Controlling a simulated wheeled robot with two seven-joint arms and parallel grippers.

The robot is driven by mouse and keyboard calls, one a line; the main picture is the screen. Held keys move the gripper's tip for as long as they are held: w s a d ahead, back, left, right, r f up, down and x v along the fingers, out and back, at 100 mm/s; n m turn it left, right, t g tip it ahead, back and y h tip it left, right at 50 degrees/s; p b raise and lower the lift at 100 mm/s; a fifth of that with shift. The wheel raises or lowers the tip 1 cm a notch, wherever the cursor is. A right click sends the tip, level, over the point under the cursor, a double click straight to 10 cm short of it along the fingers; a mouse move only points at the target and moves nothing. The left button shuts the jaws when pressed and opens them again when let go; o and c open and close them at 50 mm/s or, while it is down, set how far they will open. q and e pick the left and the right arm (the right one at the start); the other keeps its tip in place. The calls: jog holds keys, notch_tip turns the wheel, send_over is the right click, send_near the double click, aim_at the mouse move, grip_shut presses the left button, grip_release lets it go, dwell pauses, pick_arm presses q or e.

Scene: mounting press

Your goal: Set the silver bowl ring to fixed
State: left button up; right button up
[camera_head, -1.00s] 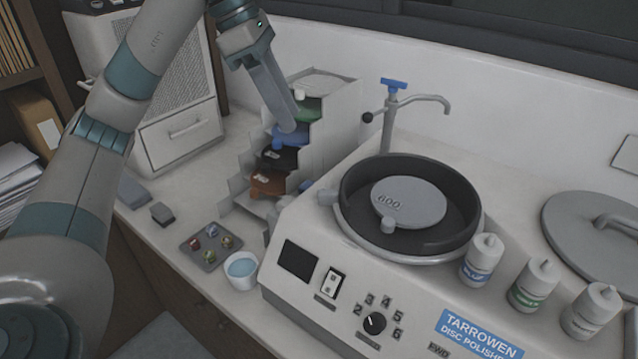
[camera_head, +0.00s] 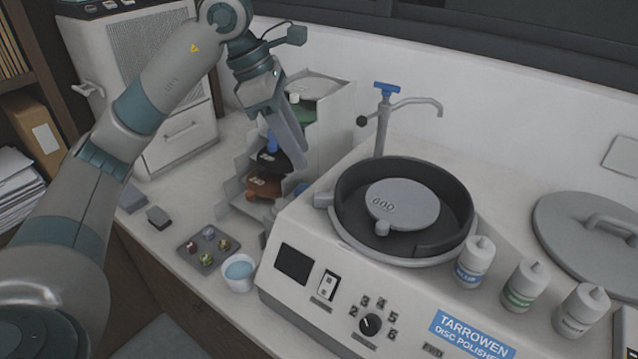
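The silver bowl ring (camera_head: 396,263) runs round the outside of the black bowl (camera_head: 455,215) on the disc polisher. Inside lies a grey disc marked 600 (camera_head: 405,198). My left gripper (camera_head: 299,158) points down in front of the stepped disc rack, left of the bowl and clear of the ring. Its fingers overlap in this view, so their gap is hidden. It holds nothing that I can see. My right gripper is out of view.
The disc rack (camera_head: 335,128) stands behind the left gripper. A blue-handled tap (camera_head: 383,120) rises behind the bowl. Several bottles (camera_head: 524,286) stand at its front right, near a grey lid (camera_head: 590,235). A small tray (camera_head: 195,262) and white cup (camera_head: 239,274) sit at left.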

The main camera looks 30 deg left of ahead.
aim_at(323, 195)
pick_arm(q)
jog(key=p+x, duration=0.2)
jog(key=x, duration=0.8)
jog(key=shift+w+d+f+p, duration=0.1)
jog(key=shift+f+p, duration=0.2)
jog(key=shift+p, duration=0.05)
grip_shut()
